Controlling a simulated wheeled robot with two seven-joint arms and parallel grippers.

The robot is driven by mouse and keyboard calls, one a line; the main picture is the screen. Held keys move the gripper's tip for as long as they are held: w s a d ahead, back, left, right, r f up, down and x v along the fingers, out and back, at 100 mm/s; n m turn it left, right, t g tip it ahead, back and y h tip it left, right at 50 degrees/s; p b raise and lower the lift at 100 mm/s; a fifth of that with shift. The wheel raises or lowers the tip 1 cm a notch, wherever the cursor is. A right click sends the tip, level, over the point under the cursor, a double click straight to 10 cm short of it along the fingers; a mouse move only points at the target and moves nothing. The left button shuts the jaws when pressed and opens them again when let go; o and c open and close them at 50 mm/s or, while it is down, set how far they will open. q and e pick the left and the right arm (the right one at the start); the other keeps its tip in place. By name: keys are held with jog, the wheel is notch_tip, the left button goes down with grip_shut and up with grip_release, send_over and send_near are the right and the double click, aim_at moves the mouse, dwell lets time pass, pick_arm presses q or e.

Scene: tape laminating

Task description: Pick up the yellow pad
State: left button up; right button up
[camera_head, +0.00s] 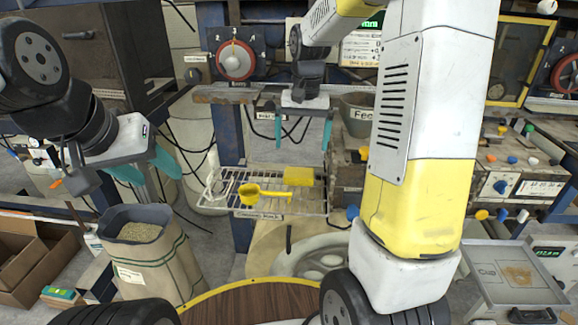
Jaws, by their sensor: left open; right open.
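The yellow pad (299,176) is a small flat yellow block lying on the right part of a wire rack (230,185). A yellow scoop (264,194) with a handle lies on the same rack, in front of the pad and to its left. My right gripper (303,132) is open and empty, its teal fingers pointing down, and shows above the pad in the picture. I cannot tell its exact height over the pad. My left gripper (147,168) is open and empty at the left, well away from the pad, above the sack. Nothing visibly covers the pad.
An open sack of grain (155,260) stands below my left gripper. A cardboard box (40,262) is at the far left. Dark cables hang behind the rack.

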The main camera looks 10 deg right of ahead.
aim_at(299, 172)
jog(key=shift+g, duration=0.5)
jog(key=w+f, duration=0.1)
jog(key=f, duration=0.1)
jog(key=w+f, duration=0.1)
jog(key=f, duration=0.1)
jog(key=shift+w+d, duration=0.1)
jog(key=shift+w, duration=0.3)
notch_tip(299, 172, down, 8)
jog(key=shift+r, duration=0.25)
jog(key=c, duration=1.3)
